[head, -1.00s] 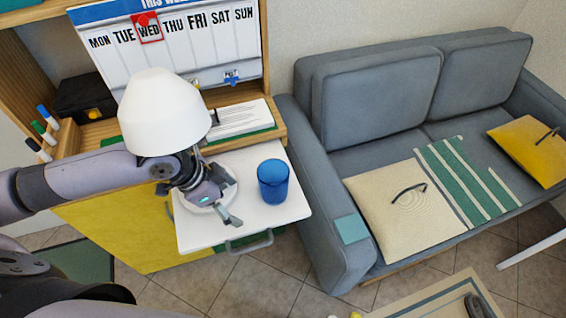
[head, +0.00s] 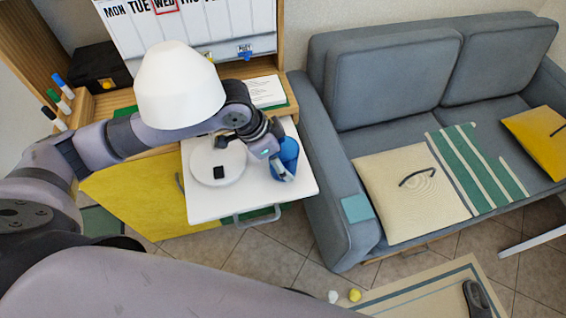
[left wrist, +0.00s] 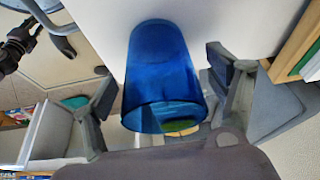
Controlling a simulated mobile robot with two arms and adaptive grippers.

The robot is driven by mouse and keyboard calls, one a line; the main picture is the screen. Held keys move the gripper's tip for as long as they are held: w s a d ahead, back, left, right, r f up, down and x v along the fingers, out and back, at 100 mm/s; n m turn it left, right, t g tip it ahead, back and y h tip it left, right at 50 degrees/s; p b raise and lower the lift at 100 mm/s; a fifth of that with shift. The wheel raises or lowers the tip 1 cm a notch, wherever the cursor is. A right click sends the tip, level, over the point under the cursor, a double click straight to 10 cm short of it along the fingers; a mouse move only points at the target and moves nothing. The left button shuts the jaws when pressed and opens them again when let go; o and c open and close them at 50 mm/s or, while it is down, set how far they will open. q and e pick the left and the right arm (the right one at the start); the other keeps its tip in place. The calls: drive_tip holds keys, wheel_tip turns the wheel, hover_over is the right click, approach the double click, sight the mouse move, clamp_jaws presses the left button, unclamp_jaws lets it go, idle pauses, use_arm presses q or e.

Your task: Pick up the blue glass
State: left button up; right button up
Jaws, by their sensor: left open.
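The blue glass (head: 287,152) stands on the white pull-out shelf (head: 226,207) of the wooden desk in the head view. My left gripper (head: 276,162) is at the glass and partly hides it. In the left wrist view the blue glass (left wrist: 166,80) lies between the two spread fingers of my left gripper (left wrist: 165,95), with its open rim toward the camera. Gaps show between the glass and the fingers.
A grey sofa (head: 345,215) is close on the right. A handle (head: 257,216) juts from the shelf's front. Pens and a black box are at the left.

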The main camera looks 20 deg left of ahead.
use_arm(q)
drive_tip(key=shift+w+d+f, duration=0.35)
drive_tip(key=shift+w+d, duration=0.25)
drive_tip(key=shift+d, duration=0.25)
drive_tip(key=shift+f, duration=0.2)
drive_tip(key=c, duration=1.4)
use_arm(e)
drive_tip(key=shift+s+d+r, duration=0.1)
drive_tip(key=shift+s+d, duration=0.1)
drive_tip(key=shift+s, duration=0.55)
